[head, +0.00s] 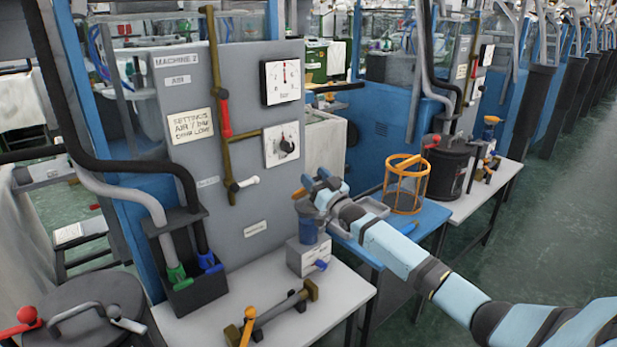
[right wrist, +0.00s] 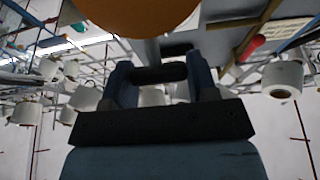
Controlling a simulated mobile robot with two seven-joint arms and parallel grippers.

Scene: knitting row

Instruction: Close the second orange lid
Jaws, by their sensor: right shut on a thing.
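My right gripper (head: 318,190) reaches in from the lower right, above a small white box with a blue cup (head: 308,228) on it and a blue handle at its front. Its fingers are shut, and bits of an orange lid (head: 300,193) show at the fingertips. In the right wrist view the orange lid (right wrist: 135,14) is a rounded shape at the top edge, and a dark bar lies between the fingers (right wrist: 160,75). How the lid sits on the cup is hidden by the gripper. Another orange lid (head: 492,120) tops a similar unit on the far table. My left gripper is not in view.
A grey panel (head: 240,130) with dials and levers stands behind the white table (head: 345,290). A black holder (head: 190,275) with green and blue nozzles and a brass-coloured bar (head: 275,315) are on it. An orange wire basket (head: 407,185) stands on the blue table. The green floor at right is clear.

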